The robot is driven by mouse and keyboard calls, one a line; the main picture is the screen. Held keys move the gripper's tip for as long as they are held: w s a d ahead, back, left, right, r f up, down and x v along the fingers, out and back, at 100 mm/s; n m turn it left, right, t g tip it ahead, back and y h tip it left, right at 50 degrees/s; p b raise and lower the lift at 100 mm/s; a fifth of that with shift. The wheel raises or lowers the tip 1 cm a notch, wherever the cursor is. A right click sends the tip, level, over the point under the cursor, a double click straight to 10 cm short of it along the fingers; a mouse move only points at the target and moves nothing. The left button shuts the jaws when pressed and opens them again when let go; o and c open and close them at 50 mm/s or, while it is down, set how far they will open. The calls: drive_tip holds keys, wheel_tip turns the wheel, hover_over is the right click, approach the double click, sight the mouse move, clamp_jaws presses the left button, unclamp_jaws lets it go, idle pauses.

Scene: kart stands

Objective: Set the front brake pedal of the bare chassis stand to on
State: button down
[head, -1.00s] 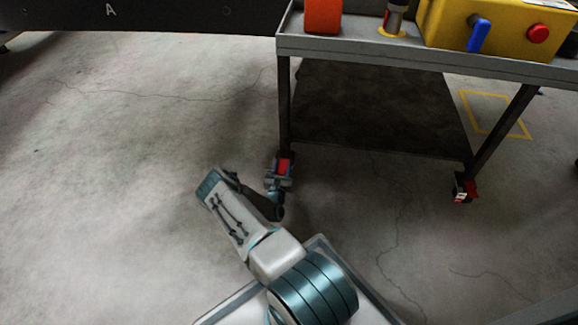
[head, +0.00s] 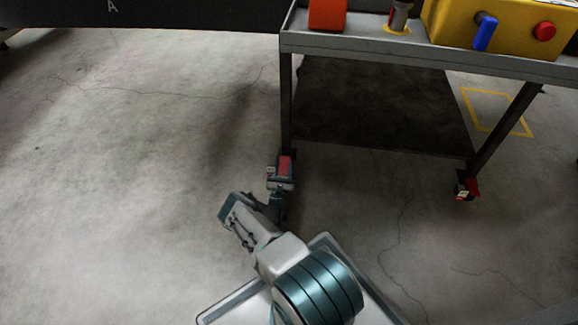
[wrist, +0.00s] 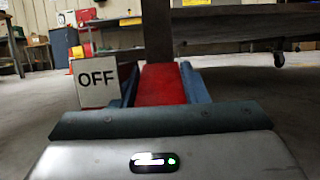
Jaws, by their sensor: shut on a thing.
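The red brake pedal (head: 286,166) is at the foot of the stand's near left leg. In the wrist view the red pedal (wrist: 161,85) lies between the two blue-grey fingers of my gripper (wrist: 163,88). A white plate (wrist: 97,83) beside it, left of the fingers, reads OFF. In the head view my gripper (head: 281,183) is low at this caster, shut on the pedal. The caster wheel under it is hidden. The stand (head: 420,60) has a grey top with dark legs.
A second caster with a red pedal (head: 472,187) is at the right leg. On the stand's top are an orange block (head: 326,14) and a yellow box (head: 455,28) with a blue lever (head: 485,31) and red button (head: 544,31). The floor to the left is open.

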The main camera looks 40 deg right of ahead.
drive_tip(key=c, duration=0.8)
unclamp_jaws()
drive_tip(key=shift+c, duration=0.2)
drive_tip(key=shift+s+a, duration=0.15)
drive_tip(key=s+a+p, duration=0.2)
drive_tip(key=s+a, duration=0.7)
drive_tip(key=shift+f, duration=0.2)
